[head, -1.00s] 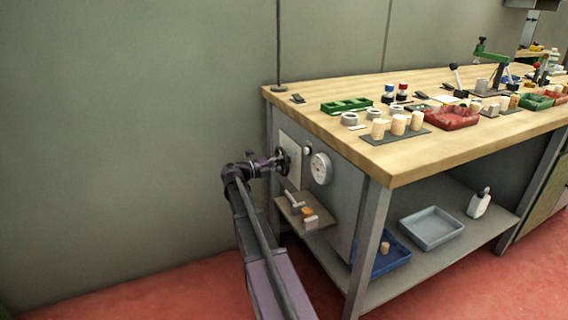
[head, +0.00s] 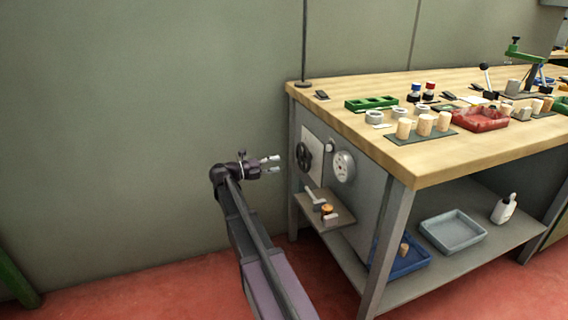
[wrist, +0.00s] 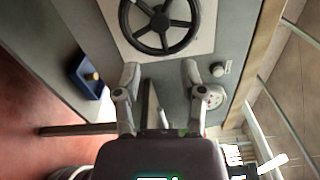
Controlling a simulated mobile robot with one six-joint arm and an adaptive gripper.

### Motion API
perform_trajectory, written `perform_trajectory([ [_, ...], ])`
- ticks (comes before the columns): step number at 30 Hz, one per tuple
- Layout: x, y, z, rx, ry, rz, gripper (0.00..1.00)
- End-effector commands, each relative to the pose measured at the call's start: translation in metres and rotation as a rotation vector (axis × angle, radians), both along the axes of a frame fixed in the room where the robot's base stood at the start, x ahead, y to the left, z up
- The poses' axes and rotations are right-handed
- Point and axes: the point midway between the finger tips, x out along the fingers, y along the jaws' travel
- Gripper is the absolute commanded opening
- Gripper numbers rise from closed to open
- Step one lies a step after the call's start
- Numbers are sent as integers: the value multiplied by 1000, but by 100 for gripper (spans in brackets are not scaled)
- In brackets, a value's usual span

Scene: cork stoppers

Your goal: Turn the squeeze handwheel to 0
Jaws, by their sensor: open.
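The black spoked handwheel (head: 304,157) is on a pale plate on the bench's end panel. In the wrist view the handwheel (wrist: 160,22) is at the top, its upper edge cut off, ahead of my fingertips. My gripper (head: 270,164) is open and empty, to the left of the wheel and apart from it. In the wrist view my gripper (wrist: 160,72) has its two fingers spread with a clear gap. A white round dial (head: 343,166) is right of the wheel; its reading is too small to tell.
A small knob (head: 328,146) sits between wheel and dial. A small shelf (head: 338,220) with a few small items juts out below the wheel. The wooden bench top (head: 440,155) overhangs above. Open floor and bare wall lie left of the bench.

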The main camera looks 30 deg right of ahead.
Motion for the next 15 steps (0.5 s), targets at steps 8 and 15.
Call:
perform_trajectory([
  [8, 2, 10, 0, 0, 0, -1, 53],
  [15, 2, 10, 0, 0, 0, -1, 53],
])
